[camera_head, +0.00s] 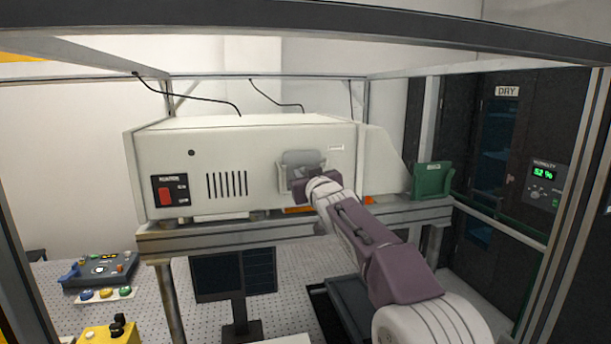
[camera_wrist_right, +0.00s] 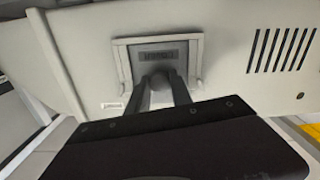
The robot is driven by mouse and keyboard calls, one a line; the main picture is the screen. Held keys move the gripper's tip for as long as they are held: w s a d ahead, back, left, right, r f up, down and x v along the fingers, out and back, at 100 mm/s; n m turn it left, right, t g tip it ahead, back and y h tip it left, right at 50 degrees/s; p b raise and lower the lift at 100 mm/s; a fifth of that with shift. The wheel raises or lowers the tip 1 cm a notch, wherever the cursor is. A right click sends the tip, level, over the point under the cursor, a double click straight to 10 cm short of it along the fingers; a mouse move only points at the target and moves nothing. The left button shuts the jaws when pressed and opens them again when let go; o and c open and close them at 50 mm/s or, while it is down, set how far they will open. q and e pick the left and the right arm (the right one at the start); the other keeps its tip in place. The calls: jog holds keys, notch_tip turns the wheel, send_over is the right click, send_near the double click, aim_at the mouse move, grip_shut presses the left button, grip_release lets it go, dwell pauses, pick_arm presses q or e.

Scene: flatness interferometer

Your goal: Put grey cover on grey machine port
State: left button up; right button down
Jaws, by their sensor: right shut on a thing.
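The grey cover (camera_head: 303,157) is a small plate at the front face of the pale box-shaped machine (camera_head: 250,135). My right gripper (camera_head: 312,187) is shut on it from the front. In the right wrist view the grey cover (camera_wrist_right: 165,58) lies within the outline of a pale port frame (camera_wrist_right: 120,62), with a dark label on it. The two dark fingers (camera_wrist_right: 163,88) reach its edge and hide part of it. I cannot tell whether the cover is fully seated or slightly in front of the port. My left gripper is not in view.
The machine stands on a metal frame table (camera_head: 210,232). A green holder (camera_head: 432,180) is to its right, beside the dark dry cabinet (camera_head: 500,150). A dark monitor (camera_head: 235,275) stands below. A control box (camera_head: 98,268) is at lower left. Frame posts border the space.

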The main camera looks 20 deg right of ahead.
jog(key=c, duration=1.1)
grip_release()
jog(key=s+b, duration=0.2)
jog(key=s, duration=0.7)
jog(key=shift+a, duration=0.1)
